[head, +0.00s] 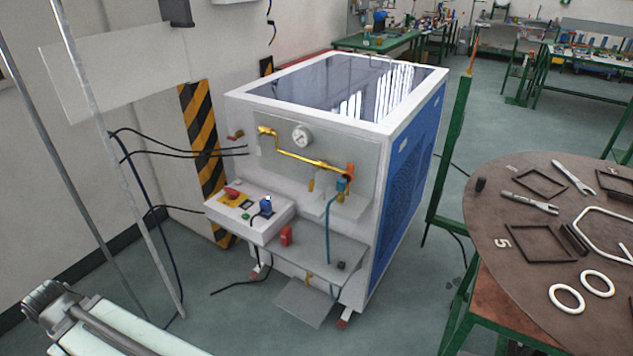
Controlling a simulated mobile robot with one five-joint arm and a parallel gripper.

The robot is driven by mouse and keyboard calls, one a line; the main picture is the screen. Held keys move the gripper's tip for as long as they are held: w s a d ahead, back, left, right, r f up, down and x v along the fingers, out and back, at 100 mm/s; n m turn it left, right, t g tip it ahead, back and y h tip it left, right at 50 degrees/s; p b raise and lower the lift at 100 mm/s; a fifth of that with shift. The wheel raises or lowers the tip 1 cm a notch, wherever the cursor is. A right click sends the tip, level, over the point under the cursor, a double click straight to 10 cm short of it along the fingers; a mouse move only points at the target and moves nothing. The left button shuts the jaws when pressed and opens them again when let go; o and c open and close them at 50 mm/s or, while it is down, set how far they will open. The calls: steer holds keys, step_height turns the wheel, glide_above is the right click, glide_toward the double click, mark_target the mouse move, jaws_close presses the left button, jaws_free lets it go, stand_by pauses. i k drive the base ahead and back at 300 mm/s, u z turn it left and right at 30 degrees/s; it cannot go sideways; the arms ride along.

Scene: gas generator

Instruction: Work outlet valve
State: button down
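The gas generator is a white cabinet (330,230) with blue side panels and a glossy top, standing in the middle of the head view. On its front panel a brass pipe (295,155) runs down to the right below a round gauge (302,136). An orange handle (350,169) sits at the pipe's right end, above a blue fitting (342,184). A smaller reddish handle (236,136) sits at the left of the panel. No label shows which one is the outlet valve.
A control box (240,215) with buttons juts from the cabinet's lower front, beside a grey shelf (315,246) holding a red object (286,235). Dark cables (180,152) run to the left. A round brown table (520,210) with tools stands at right. Open floor lies around the cabinet.

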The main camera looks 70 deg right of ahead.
mark_target(312, 182)
steer(key=z, duration=0.45)
steer(key=i, duration=1)
